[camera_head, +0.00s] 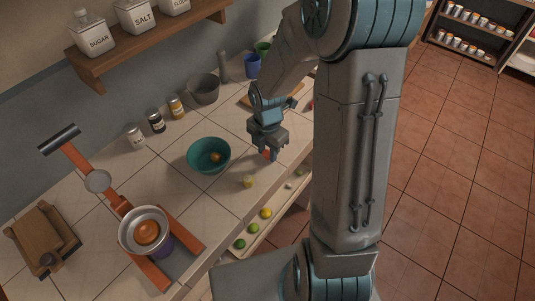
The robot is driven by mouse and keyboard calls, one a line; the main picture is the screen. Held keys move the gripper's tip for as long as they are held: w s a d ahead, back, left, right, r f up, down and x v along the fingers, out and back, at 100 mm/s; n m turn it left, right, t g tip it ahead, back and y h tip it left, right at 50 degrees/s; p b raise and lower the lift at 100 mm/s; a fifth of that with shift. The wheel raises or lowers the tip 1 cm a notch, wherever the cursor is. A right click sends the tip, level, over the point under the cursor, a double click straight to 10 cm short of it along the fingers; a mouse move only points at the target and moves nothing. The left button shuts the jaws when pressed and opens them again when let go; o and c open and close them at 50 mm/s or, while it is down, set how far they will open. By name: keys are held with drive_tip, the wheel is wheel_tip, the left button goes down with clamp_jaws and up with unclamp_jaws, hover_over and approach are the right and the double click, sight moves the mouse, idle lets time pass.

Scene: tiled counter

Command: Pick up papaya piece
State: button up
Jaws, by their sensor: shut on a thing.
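My gripper (267,156) points down over the tiled counter, to the right of the teal bowl (196,163). It is shut on a small reddish-orange piece (266,154), which looks like the papaya piece. The fingers hide most of it, and I cannot tell whether it still touches the counter. The bowl has a small orange-brown piece (215,157) inside.
A small yellowish item (248,182) stands near the counter's front edge. Jars (156,121) and a grey pot (204,88) line the back. An orange-framed device with a metal bowl (146,231) stands at the left. Fruit lies on a lower shelf (262,228).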

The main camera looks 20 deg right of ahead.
drive_tip(key=shift+r, duration=0.1)
drive_tip(key=shift+r, duration=0.5)
drive_tip(key=r, duration=0.1)
drive_tip(key=d+r, duration=0.1)
drive_tip(key=r, duration=0.1)
drive_tip(key=shift+r, duration=0.3)
drive_tip(key=w+d+r, duration=0.1)
drive_tip(key=d+r, duration=0.5)
drive_tip(key=d, duration=0.4)
drive_tip(key=shift+d+r+b, duration=0.15)
drive_tip(key=shift+d+b, duration=0.2)
drive_tip(key=shift+b, duration=0.05)
drive_tip(key=shift+a, duration=0.15)
